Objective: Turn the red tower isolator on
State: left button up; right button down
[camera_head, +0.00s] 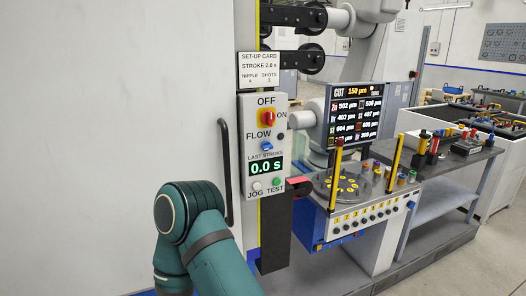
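The red isolator (267,118) is a small red knob on a yellow plate, near the top of the grey control panel (244,133) on the tower. OFF is printed above it and ON at its right. Its handle looks upright, toward OFF, though it is small in the picture. A teal arm of mine rises from the bottom edge, below and left of the panel. Neither of my grippers can be made out, and nothing of mine touches the isolator.
Below the isolator are a blue FLOW knob (267,146), a 0.0 s display (266,167) and JOG and TEST buttons. A black handle bar (225,172) stands left of the panel. A monitor (357,115) and fixture tray (322,199) are at the right.

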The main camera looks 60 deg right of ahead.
aim_at(268, 117)
jog(key=z, duration=1.85)
